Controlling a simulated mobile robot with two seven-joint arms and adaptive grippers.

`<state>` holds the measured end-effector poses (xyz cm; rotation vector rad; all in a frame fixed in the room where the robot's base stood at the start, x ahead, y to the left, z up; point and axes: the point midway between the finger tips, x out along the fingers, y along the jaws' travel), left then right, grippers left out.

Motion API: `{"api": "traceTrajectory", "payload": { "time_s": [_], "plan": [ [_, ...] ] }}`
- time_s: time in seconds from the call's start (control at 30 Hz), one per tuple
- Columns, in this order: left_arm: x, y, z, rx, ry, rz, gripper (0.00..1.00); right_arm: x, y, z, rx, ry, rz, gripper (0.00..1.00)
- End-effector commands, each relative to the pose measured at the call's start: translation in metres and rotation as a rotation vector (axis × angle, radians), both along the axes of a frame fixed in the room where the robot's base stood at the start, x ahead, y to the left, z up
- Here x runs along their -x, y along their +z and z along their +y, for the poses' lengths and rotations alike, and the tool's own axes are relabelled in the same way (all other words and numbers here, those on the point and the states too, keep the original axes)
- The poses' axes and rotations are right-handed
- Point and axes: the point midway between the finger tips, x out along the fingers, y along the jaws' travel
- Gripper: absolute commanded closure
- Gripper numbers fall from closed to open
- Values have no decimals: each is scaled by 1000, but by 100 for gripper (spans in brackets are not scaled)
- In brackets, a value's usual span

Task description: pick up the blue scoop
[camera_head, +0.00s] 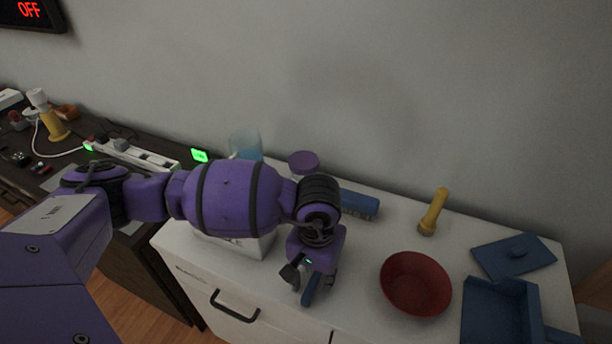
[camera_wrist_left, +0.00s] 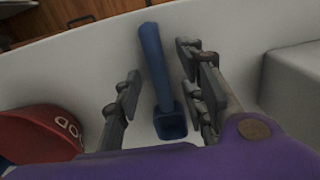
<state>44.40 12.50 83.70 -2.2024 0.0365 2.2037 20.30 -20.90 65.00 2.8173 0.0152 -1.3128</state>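The blue scoop (camera_head: 311,289) lies on the white cabinet top near its front edge. In the head view my left gripper (camera_head: 309,281) is over it and hides part of it. In the left wrist view the scoop (camera_wrist_left: 156,67) lies lengthwise between the two fingers of my left gripper (camera_wrist_left: 160,80), its square cup nearer the palm and its handle pointing away. The fingers are spread, with a gap on both sides of the scoop. My right gripper is in neither view.
A red bowl (camera_head: 415,284) stands right of my left gripper. Farther right are a blue lid (camera_head: 513,257) and blue bin (camera_head: 497,314). A yellow flashlight (camera_head: 432,214), blue brush (camera_head: 359,205) and purple-lidded jar (camera_head: 303,162) stand behind. A white box (camera_head: 240,247) is left of the gripper.

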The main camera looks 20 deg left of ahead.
Motion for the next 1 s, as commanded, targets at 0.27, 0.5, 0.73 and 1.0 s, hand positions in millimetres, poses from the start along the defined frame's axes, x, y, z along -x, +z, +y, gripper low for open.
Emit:
{"api": "traceTrajectory", "payload": {
  "time_s": [0.27, 0.5, 0.73, 1.0],
  "plan": [
    [-1, 0, -1, 1, -1, -3, 69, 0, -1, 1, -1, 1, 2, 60],
    [-1, 0, -1, 2, 0, -4, 100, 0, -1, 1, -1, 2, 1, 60],
    [-1, 1, -1, 2, 0, -4, 100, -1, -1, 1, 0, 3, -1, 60],
    [-2, 13, -1, 3, 0, -6, 100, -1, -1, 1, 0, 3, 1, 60]
  ]
}}
